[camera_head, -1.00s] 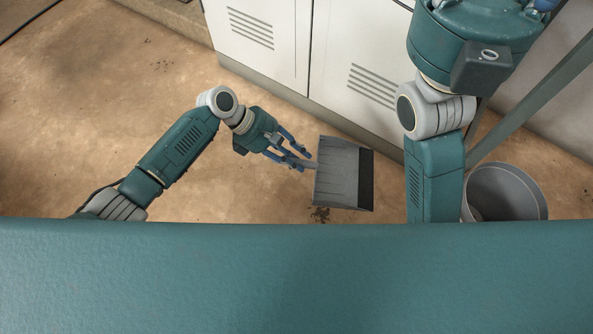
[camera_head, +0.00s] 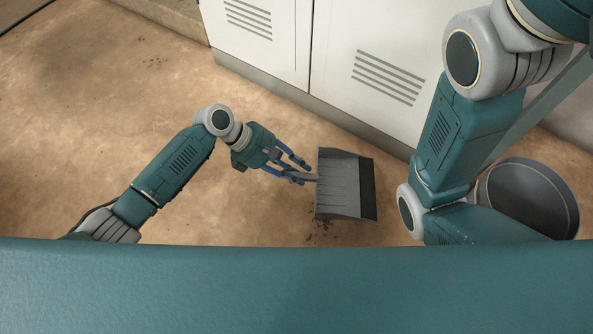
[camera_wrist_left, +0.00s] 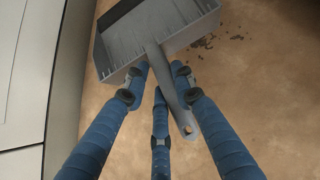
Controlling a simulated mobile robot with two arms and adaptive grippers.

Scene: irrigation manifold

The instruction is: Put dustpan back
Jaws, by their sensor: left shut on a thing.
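The grey dustpan (camera_head: 341,186) shows right of centre in the head view, with a dark strip along its right edge. In the left wrist view the dustpan (camera_wrist_left: 150,30) fills the top, its handle running down between the blue fingers. My left gripper (camera_head: 308,172) is shut on the dustpan's handle, with the pan beyond the fingertips. The left fingers also show in the wrist view (camera_wrist_left: 160,82). Whether the pan touches the floor cannot be told. My right arm enters from the upper right of the head view, but its gripper is not visible.
A white cabinet (camera_head: 345,60) with vents stands behind the dustpan. A grey bin (camera_head: 530,195) stands at the right, partly behind my right arm. Dark debris (camera_head: 322,232) lies on the brown floor near the pan.

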